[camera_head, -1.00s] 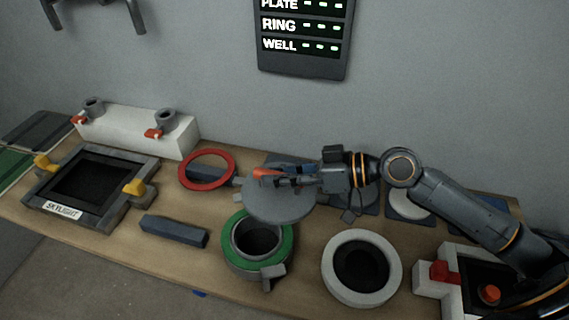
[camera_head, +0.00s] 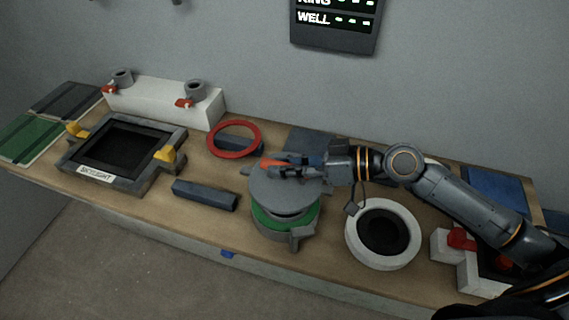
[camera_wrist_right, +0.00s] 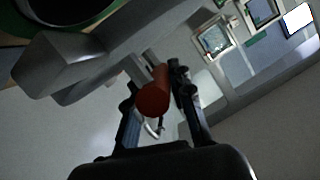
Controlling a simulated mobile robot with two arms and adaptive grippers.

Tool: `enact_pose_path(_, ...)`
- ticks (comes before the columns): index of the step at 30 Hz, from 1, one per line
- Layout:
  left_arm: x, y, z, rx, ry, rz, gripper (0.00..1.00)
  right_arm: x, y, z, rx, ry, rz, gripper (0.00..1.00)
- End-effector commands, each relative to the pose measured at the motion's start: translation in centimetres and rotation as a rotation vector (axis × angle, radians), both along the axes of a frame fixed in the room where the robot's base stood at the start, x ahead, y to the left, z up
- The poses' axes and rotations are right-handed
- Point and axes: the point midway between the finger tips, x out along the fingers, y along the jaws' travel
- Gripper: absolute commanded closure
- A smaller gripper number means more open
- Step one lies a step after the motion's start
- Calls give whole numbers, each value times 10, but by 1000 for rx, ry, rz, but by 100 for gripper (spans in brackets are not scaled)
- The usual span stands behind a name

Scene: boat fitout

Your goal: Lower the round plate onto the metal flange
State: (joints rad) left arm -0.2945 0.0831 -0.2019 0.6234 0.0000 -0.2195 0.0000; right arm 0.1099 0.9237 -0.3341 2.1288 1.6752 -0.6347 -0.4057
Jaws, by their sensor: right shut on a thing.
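The grey round plate (camera_head: 283,196) is over the metal flange (camera_head: 272,233) in the head view and hides its opening. A green ring (camera_head: 307,222) shows on the flange below the plate's front edge. A dark band shows between plate and ring; I cannot tell whether they touch. My right gripper (camera_head: 285,168) is shut on the plate's orange-red handle (camera_head: 270,162). The handle also shows between the fingers in the right wrist view (camera_wrist_right: 153,95). My left gripper is not in view.
A white ring (camera_head: 408,254) stands close to the right of the flange. A dark blue-grey block (camera_head: 205,194) and a red ring (camera_head: 249,134) lie to the left. The skylight frame (camera_head: 175,138) is farther left. The white block with valves (camera_head: 150,101) is behind.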

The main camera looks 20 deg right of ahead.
Motion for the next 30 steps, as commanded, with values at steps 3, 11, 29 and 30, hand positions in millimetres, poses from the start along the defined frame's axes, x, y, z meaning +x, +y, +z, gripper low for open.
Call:
enact_pose_path(3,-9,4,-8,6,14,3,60,-1,-2,-7,0,-2,1,100)
enact_pose_path(11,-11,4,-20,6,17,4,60,-2,-4,-19,0,-2,4,100)
enact_pose_path(29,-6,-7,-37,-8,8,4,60,0,7,-48,2,-3,-5,100)
enact_pose_path(30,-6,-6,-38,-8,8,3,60,0,7,-50,2,-3,-5,100)
